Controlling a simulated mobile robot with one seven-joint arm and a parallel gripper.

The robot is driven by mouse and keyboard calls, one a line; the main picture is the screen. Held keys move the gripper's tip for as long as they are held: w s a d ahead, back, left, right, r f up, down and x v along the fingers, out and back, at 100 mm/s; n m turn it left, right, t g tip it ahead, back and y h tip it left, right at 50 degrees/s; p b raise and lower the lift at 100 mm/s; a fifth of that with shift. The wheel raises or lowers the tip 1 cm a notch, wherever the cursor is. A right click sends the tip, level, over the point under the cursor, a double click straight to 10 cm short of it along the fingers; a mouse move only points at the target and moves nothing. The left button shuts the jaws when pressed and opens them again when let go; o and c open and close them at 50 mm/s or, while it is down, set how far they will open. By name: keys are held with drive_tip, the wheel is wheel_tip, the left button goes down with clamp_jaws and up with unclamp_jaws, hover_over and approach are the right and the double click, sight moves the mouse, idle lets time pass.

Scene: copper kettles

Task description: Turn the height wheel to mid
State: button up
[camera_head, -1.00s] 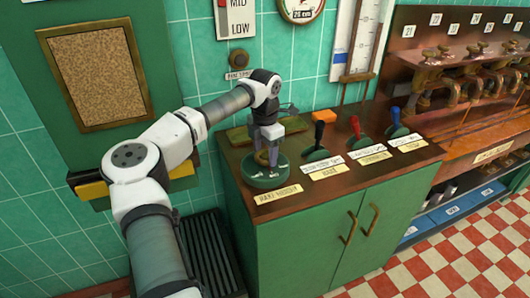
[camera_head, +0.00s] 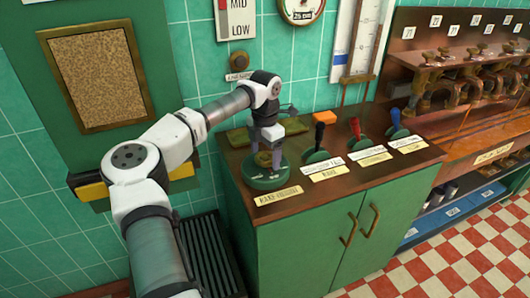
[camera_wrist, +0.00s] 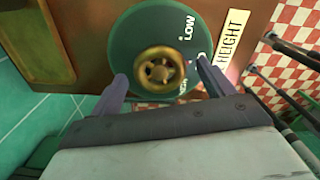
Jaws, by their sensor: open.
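The height wheel is a small brass handwheel (camera_wrist: 160,70) on a round green dial (camera_wrist: 125,45). The dial bears a LOW mark and another mark partly hidden by a finger. A cream plate reading HEIGHT (camera_wrist: 234,42) lies beside it. In the head view the green dial (camera_head: 262,182) sits at the left end of the wooden counter, the brass wheel mostly hidden by my fingers. My gripper (camera_head: 266,160) points down over it. In the wrist view my open gripper (camera_wrist: 162,72) has one finger on each side of the wheel, with visible gaps. I cannot make out a pointer.
Three levers, black (camera_head: 318,136), red (camera_head: 355,128) and blue (camera_head: 395,118), stand right of the dial on the wooden counter. An orange block (camera_head: 324,118) lies behind them. A sign with MID and LOW (camera_head: 237,18) hangs on the tiled wall above.

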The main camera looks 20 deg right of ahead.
sight(266, 157)
drive_tip(key=shift+r, duration=0.15)
wheel_tip(266, 157, up, 14)
drive_tip(key=b, duration=0.2)
drive_tip(key=shift+f, duration=0.2)
